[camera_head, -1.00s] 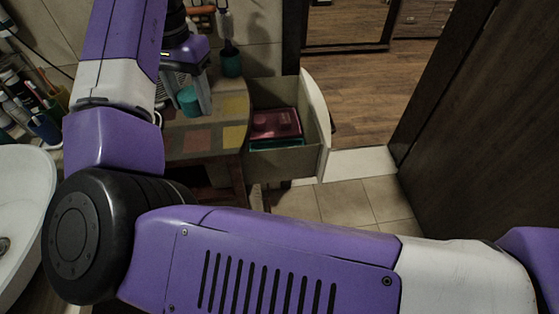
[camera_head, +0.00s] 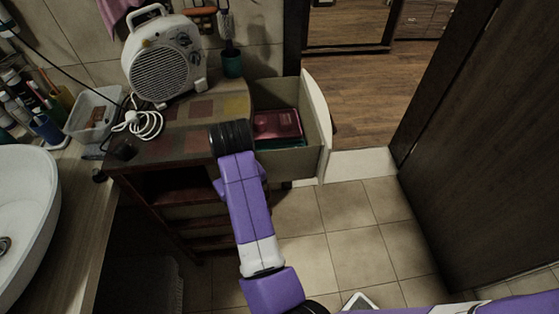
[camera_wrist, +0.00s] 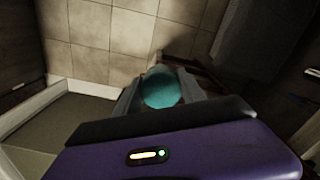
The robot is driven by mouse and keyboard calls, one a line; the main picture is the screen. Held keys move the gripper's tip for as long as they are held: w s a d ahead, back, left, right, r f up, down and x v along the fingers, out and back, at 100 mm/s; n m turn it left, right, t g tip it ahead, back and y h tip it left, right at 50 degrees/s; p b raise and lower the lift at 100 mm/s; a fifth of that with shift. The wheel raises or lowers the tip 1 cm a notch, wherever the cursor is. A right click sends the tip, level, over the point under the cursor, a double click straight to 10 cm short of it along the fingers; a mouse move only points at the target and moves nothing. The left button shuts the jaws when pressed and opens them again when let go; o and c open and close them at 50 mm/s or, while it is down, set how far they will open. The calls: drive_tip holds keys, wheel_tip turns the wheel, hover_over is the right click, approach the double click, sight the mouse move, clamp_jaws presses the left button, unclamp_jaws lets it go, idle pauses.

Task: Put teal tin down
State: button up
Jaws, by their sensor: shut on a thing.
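The teal tin (camera_wrist: 163,87) shows in the wrist view as a rounded teal shape between the two fingers of my gripper (camera_wrist: 162,92). My gripper is shut on it. In the head view the gripper and tin cannot be made out; only my arm shows, in front of the low cabinet and its open drawer. I cannot tell whether the tin touches any surface.
The cabinet's patchwork top (camera_head: 186,122) carries a white fan heater (camera_head: 165,60), a coiled white cord and a teal cup (camera_head: 232,64) with a brush. The open drawer (camera_head: 285,165) holds a dark red box (camera_head: 278,124). A basin (camera_head: 22,215) stands left.

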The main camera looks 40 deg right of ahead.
drive_tip(key=shift+s+d+f+n, duration=0.1)
drive_tip(key=shift+s+f+n, duration=0.2)
drive_tip(key=shift+f, duration=0.5)
drive_tip(key=shift+s+d+f+n, duration=0.1)
drive_tip(key=shift+s+f+n, duration=0.2)
drive_tip(key=shift+f, duration=0.45)
drive_tip(key=shift+s+d+f+n, duration=0.15)
drive_tip(key=shift+f+n, duration=0.25)
drive_tip(key=shift+f, duration=0.4)
drive_tip(key=shift+s+a+f, duration=0.25)
drive_tip(key=shift+s, duration=0.15)
